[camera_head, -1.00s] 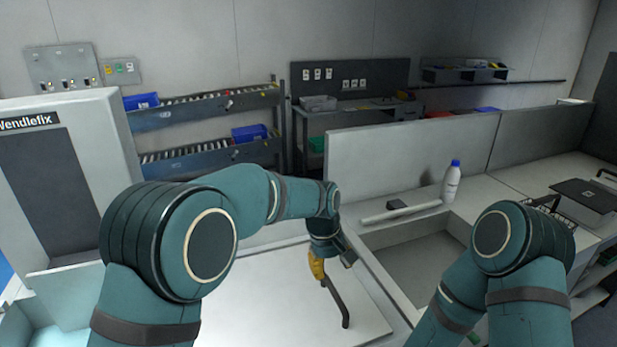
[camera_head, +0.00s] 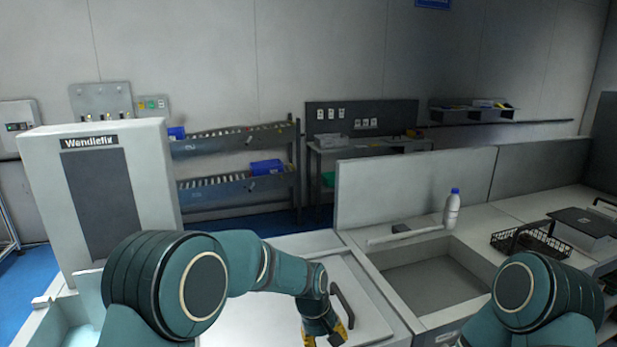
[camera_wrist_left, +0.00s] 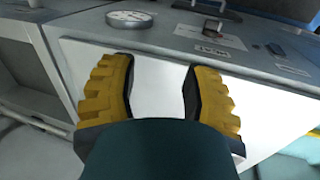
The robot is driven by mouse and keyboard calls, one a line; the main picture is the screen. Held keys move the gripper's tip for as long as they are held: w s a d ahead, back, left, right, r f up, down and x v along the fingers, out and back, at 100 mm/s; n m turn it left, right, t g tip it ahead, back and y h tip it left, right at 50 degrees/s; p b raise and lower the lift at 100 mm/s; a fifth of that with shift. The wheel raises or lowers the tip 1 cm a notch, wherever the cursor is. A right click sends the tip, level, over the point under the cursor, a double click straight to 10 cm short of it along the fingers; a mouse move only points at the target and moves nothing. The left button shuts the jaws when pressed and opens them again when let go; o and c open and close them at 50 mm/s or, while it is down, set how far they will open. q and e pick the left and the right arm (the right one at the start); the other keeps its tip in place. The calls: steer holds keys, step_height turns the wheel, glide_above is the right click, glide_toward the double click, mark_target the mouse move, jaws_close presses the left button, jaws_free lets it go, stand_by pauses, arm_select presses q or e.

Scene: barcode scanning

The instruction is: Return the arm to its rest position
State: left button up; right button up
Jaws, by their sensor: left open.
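My left arm (camera_head: 235,265) reaches in from the lower left of the head view. Its yellow-fingered left gripper (camera_head: 325,335) is at the bottom edge, partly cut off, over the white panel (camera_head: 376,318). A dark curved bar (camera_head: 343,305) shows just beside it. In the left wrist view, the left gripper (camera_wrist_left: 157,88) is open, with a wide gap and nothing between its fingers. My right arm (camera_head: 530,300) shows at the lower right; its gripper is out of view.
A white bottle with a blue cap (camera_head: 452,210) stands behind a sunken bay (camera_head: 432,278). A black wire basket (camera_head: 532,243) is to the right. A tall Wendlefix machine (camera_head: 140,190) stands at left. A light partition (camera_head: 415,188) runs behind the bay.

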arm_select(q)
steer(key=s+a+f, duration=0.5)
steer(key=f, duration=0.2)
steer(key=s+a+f, duration=0.5)
steer(key=f, duration=0.2)
steer(key=s+a+f, duration=0.2)
steer(key=s, duration=0.4)
steer(key=s+a+f+m+t+h+b, duration=0.1)
steer(key=s+a+f, duration=0.1)
steer(key=s, duration=0.3)
steer(key=shift+s+f, duration=0.2)
steer(key=shift+s, duration=0.15)
steer(key=shift+a, duration=0.15)
